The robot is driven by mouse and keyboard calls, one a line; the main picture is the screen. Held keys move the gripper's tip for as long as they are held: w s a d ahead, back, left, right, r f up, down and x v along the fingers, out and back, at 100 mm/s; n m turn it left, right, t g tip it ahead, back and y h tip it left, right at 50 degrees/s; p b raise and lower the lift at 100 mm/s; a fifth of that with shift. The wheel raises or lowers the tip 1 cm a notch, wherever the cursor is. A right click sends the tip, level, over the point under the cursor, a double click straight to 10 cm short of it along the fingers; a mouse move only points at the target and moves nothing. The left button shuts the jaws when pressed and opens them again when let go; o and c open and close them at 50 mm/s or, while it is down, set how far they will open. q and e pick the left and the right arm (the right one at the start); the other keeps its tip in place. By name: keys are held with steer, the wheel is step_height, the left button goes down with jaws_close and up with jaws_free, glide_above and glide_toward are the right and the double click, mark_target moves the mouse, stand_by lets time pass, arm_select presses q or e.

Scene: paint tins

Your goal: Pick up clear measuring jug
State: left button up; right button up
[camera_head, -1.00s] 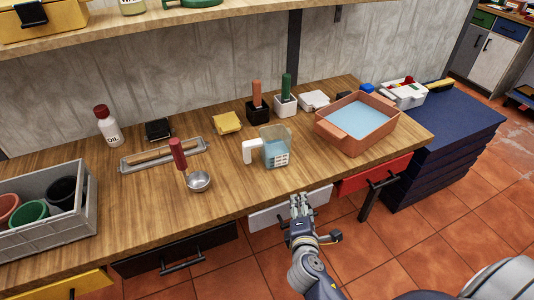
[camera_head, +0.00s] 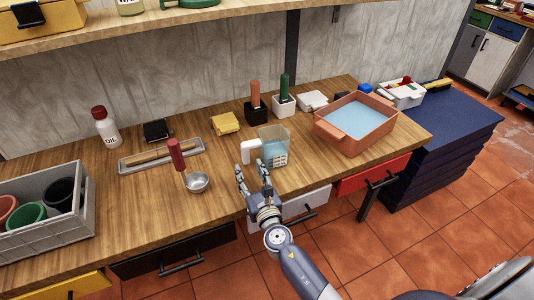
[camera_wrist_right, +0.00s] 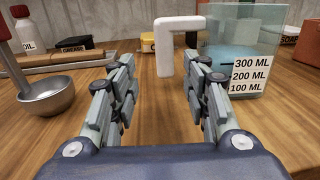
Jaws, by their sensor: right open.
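The clear measuring jug (camera_head: 273,146) stands upright on the wooden workbench, with bluish contents and a white handle (camera_head: 250,151) on its left side. In the right wrist view the jug (camera_wrist_right: 243,55) is ahead and to the right, with 100, 200 and 300 ML labels, and its white handle (camera_wrist_right: 180,24) is nearly in line with the gap between the fingers. My right gripper (camera_head: 252,172) is open and empty at the bench's front edge, just short of the jug and apart from it. The right wrist view also shows its spread fingers (camera_wrist_right: 163,92). My left gripper is not in view.
A metal ladle (camera_head: 197,182) with a red handle lies left of the gripper. A terracotta tub (camera_head: 345,141) of blue liquid stands right of the jug. Brush holders (camera_head: 257,112) and a yellow box (camera_head: 226,123) are behind. A grey crate (camera_head: 45,235) of pots is far left.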

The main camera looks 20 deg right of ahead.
mark_target(247, 159)
steer(key=w, duration=0.4)
steer(key=w+d, duration=0.1)
steer(key=w, duration=0.1)
steer(key=shift+s, duration=0.1)
jaws_close()
steer(key=shift+r, duration=0.15)
